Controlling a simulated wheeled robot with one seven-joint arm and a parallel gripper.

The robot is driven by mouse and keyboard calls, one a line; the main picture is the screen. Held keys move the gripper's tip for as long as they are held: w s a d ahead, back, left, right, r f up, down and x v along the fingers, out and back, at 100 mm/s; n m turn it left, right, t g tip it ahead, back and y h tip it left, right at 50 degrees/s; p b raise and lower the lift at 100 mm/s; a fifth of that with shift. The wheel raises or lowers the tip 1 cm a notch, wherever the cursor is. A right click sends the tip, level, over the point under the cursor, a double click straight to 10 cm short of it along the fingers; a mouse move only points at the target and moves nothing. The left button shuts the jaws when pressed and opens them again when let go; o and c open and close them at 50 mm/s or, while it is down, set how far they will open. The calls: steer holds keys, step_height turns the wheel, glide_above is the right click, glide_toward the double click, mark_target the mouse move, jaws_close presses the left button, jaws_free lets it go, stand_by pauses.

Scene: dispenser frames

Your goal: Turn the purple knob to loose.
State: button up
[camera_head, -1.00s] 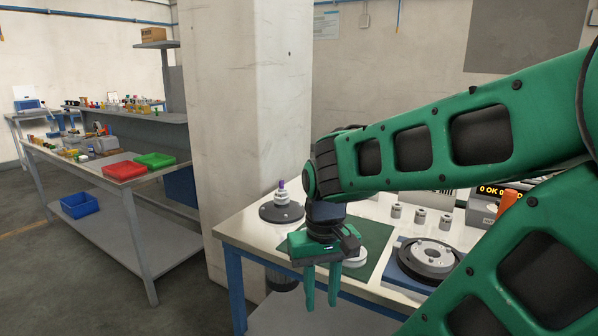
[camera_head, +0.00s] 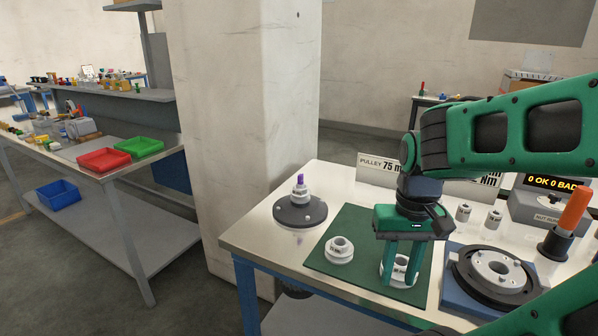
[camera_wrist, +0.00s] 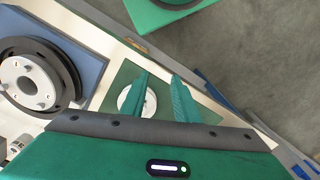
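The purple knob (camera_head: 300,180) is a small upright piece on top of a white and grey stepped stack (camera_head: 301,193). The stack stands on a round dark grey base (camera_head: 299,212) at the table's back left corner. Its turned position is too small to tell. My gripper (camera_head: 400,268) points down over the green mat, to the right of the knob and well apart from it. Its two green fingers are spread with nothing held between them, also in the wrist view (camera_wrist: 161,78). The knob is not visible in the wrist view.
A white pulley (camera_head: 339,250) sits on the green mat (camera_head: 325,266); another (camera_head: 399,277) shows behind my fingers. A round dark fixture (camera_head: 495,275) and an orange-handled tool (camera_head: 572,212) stand at right. A pillar (camera_head: 240,130) rises beyond the table's left side.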

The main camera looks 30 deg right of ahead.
steer(key=r, duration=0.1)
step_height(320, 180, up, 14)
steer(key=m, duration=0.5)
glide_above(300, 175)
steer(key=f, duration=1)
steer(key=shift+w+d+f, duration=0.15)
steer(key=shift+d+f, duration=0.05)
steer(key=shift+f, duration=0.05)
jaws_close()
steer(key=shift+a, duration=0.3)
steer(key=shift+d, duration=0.15)
